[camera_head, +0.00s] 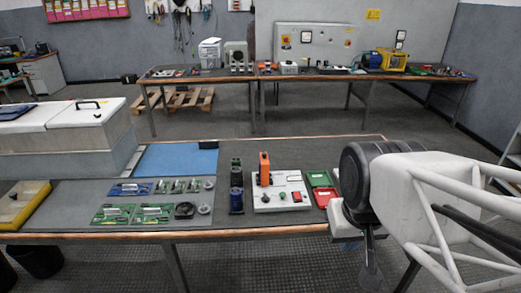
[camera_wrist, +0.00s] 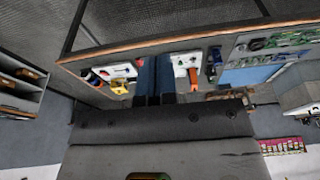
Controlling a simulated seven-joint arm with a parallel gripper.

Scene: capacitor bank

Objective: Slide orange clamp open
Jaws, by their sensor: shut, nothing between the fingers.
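The orange clamp (camera_head: 264,169) stands upright on a white board (camera_head: 294,182) on the near table, at its back left. In the wrist view, an orange part (camera_wrist: 193,78), likely the same clamp, shows just right of my fingers. My gripper (camera_head: 371,272) hangs at the right, near the table's front edge, well apart from the clamp. Its fingers also show side by side in the wrist view (camera_wrist: 155,75), shut and empty. They hide part of the table there.
Dark cylinders (camera_head: 236,190) stand just left of the white board. Green and red trays (camera_head: 321,187) lie to its right. Green circuit boards (camera_head: 132,213) and a blue mat (camera_head: 176,160) are farther left. Another white board (camera_wrist: 108,71) shows in the wrist view.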

